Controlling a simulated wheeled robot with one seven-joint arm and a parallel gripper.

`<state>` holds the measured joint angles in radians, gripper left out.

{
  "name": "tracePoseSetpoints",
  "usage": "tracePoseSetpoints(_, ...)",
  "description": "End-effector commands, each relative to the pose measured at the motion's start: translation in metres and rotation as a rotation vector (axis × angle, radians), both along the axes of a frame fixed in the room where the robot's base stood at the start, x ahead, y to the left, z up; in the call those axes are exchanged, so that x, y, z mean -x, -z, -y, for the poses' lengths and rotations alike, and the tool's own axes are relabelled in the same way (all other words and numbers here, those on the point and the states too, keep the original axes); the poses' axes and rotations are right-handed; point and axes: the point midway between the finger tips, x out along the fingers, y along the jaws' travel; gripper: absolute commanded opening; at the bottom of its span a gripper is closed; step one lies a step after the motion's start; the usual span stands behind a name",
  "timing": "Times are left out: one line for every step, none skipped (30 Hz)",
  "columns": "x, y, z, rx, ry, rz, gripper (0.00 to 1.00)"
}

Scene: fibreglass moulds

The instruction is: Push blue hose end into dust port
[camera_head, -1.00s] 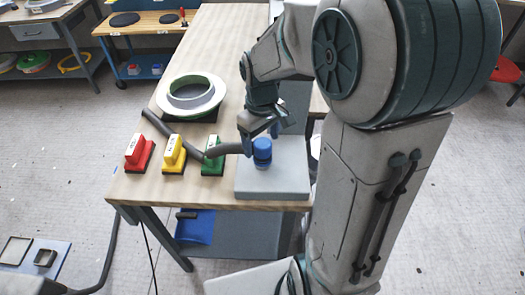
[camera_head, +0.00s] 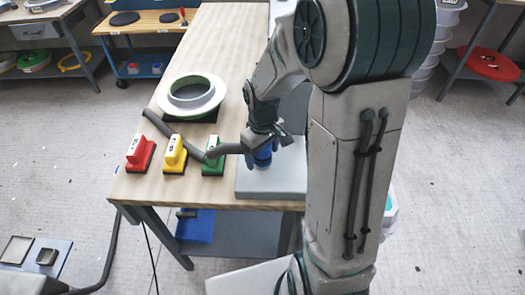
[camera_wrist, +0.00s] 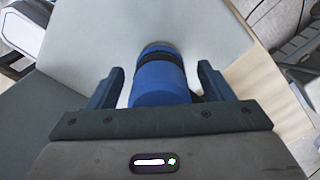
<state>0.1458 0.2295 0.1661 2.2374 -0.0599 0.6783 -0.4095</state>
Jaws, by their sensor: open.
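In the wrist view the blue end (camera_wrist: 158,82) lies between my two open fingers (camera_wrist: 160,70), with a gap visible at each side. I cannot make out a dust port in these views.
Red (camera_head: 140,154), yellow (camera_head: 174,157) and green (camera_head: 213,158) handled blocks stand in a row left of the slab. The hose passes close to the green block. A pale ring-shaped mould (camera_head: 193,95) sits behind them. Bare wood lies behind the mould.

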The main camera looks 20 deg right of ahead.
Motion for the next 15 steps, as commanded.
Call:
tracePoseSetpoints(0.0001,0.0005,0.0,0.0,0.0,0.0,0.74)
tracePoseSetpoints(0.0001,0.0005,0.0,0.0,0.0,0.0,0.74)
tracePoseSetpoints(0.0,0.0005,0.0,0.0,0.0,0.0,0.74)
tracePoseSetpoints(0.0001,0.0004,0.0,0.0,0.0,0.0,0.74)
tracePoseSetpoints(0.0001,0.0004,0.0,0.0,0.0,0.0,0.74)
tracePoseSetpoints(0.0001,0.0004,0.0,0.0,0.0,0.0,0.74)
tracePoseSetpoints(0.0001,0.0004,0.0,0.0,0.0,0.0,0.74)
tracePoseSetpoints(0.0001,0.0004,0.0,0.0,0.0,0.0,0.74)
tracePoseSetpoints(0.0001,0.0003,0.0,0.0,0.0,0.0,0.74)
tracePoseSetpoints(0.0001,0.0003,0.0,0.0,0.0,0.0,0.66)
tracePoseSetpoints(0.0001,0.0003,0.0,0.0,0.0,0.0,0.57)
tracePoseSetpoints(0.0001,0.0003,0.0,0.0,0.0,0.0,0.46)
tracePoseSetpoints(0.0001,0.0003,0.0,0.0,0.0,0.0,0.38)
tracePoseSetpoints(0.0001,0.0002,0.0,0.0,0.0,0.0,0.29)
tracePoseSetpoints(0.0001,0.0002,0.0,0.0,0.0,0.0,0.28)
